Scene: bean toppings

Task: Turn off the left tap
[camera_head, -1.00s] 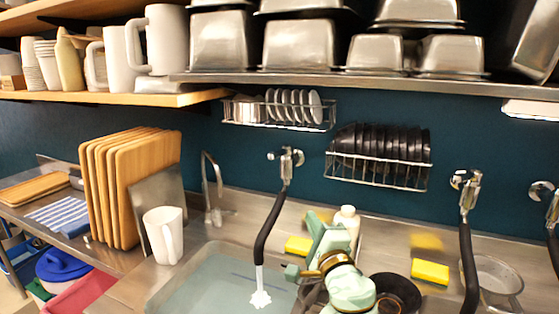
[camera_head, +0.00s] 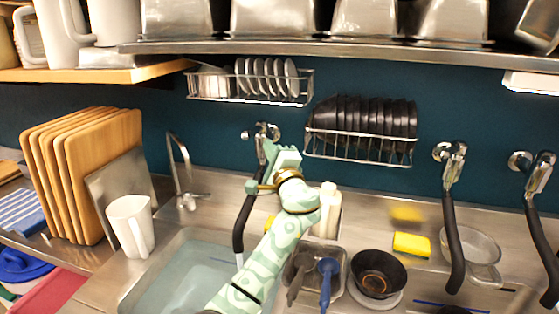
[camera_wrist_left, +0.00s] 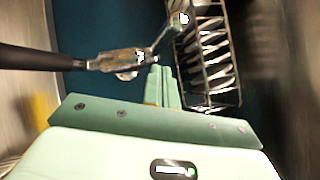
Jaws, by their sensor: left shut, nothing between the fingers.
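The left tap (camera_head: 262,131) is a chrome wall fitting with a black hose (camera_head: 246,215) hanging into the sink (camera_head: 165,275). It also shows in the left wrist view (camera_wrist_left: 125,60), with its thin lever (camera_wrist_left: 165,38) angled up to the right. My left gripper (camera_head: 268,152) is pale green and shut, its tips close to the tap body. In the left wrist view the closed fingers (camera_wrist_left: 162,84) are empty, below the lever; I cannot tell whether they touch the tap. My right gripper is not in view.
A plate rack (camera_head: 250,88) and a rack of black dishes (camera_head: 362,135) hang on the wall near the tap. A metal shelf (camera_head: 330,54) runs above. Another tap (camera_head: 452,160) is at the right. A bottle (camera_head: 330,205) stands behind my arm.

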